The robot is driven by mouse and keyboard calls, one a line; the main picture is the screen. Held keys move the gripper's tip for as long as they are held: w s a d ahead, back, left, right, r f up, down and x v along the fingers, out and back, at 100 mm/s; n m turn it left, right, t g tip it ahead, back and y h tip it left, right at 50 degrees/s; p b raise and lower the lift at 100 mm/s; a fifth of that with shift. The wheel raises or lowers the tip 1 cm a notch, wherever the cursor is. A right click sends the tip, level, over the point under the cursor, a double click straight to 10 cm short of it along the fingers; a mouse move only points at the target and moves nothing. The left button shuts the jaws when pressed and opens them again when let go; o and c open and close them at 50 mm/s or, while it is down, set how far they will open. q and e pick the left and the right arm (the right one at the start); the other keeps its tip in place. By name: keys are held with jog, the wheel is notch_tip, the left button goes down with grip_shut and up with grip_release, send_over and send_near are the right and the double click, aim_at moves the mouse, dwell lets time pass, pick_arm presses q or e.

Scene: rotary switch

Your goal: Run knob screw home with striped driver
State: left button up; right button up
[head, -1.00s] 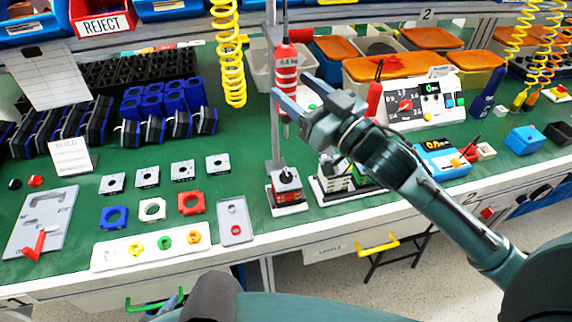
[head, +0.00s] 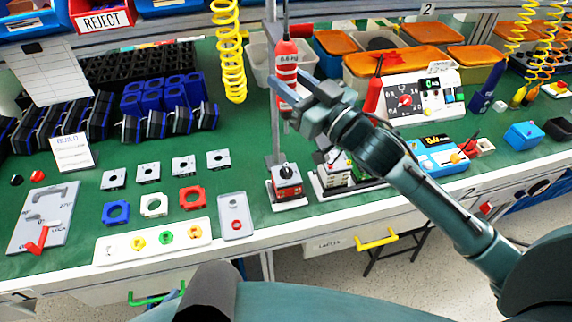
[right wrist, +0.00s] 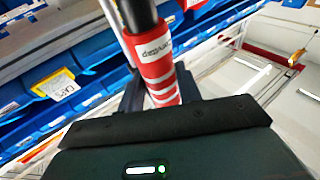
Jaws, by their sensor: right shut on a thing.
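The striped driver (head: 287,62), red with white bands, hangs upright in front of a grey post. My right gripper (head: 291,88) is shut around its lower body; the right wrist view shows the red-and-white driver body (right wrist: 152,67) between the fingers. The driver's lower end is above the switch unit (head: 287,187), with a clear gap. The unit is a small red-and-grey block on a white base, with a dark knob (head: 286,170) on top. The screw is too small to make out.
The grey post (head: 275,130) stands right behind the driver. A fixture (head: 335,165) stands close right of the switch unit. A white tray (head: 153,243) with coloured rings and a grey tray (head: 236,216) lie to the left. Test meters stand to the right.

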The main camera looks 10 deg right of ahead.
jog(key=shift+c, duration=1.1)
jog(key=shift+f, duration=0.1)
